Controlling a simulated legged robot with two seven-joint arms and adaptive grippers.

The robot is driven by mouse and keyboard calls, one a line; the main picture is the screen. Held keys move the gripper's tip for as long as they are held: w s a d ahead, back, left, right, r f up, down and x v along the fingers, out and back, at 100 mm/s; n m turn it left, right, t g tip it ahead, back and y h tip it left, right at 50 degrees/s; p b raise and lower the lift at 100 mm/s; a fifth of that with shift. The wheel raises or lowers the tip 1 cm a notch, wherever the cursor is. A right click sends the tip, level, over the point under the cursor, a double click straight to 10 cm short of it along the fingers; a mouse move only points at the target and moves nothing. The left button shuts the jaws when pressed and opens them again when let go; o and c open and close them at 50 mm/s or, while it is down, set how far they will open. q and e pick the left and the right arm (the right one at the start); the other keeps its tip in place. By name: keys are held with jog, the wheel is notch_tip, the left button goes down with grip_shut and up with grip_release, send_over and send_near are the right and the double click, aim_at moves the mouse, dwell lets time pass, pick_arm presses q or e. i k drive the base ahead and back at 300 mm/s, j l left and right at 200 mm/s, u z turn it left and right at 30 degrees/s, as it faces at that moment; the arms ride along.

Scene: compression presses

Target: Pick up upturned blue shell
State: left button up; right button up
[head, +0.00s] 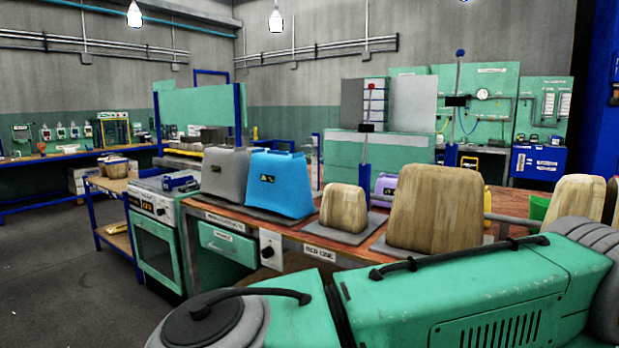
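A blue shell (279,184) stands on the wooden-topped workbench (262,222), left of the middle of the head view. It is wider at the bottom than at the top, with a small dark label on its front. It rests on a dark flat pad. A similar grey shell (224,173) stands close on its left. Neither of my grippers is in view, so I cannot see what they hold.
Wood-coloured shells (343,208) and (437,208) stand to the right on grey pads. A purple object (384,186) is partly hidden behind them. A green stove-like unit (160,231) adjoins the bench on the left. Open floor (65,285) lies at left.

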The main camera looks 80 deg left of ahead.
aim_at(279, 181)
jog(key=u, duration=2.95)
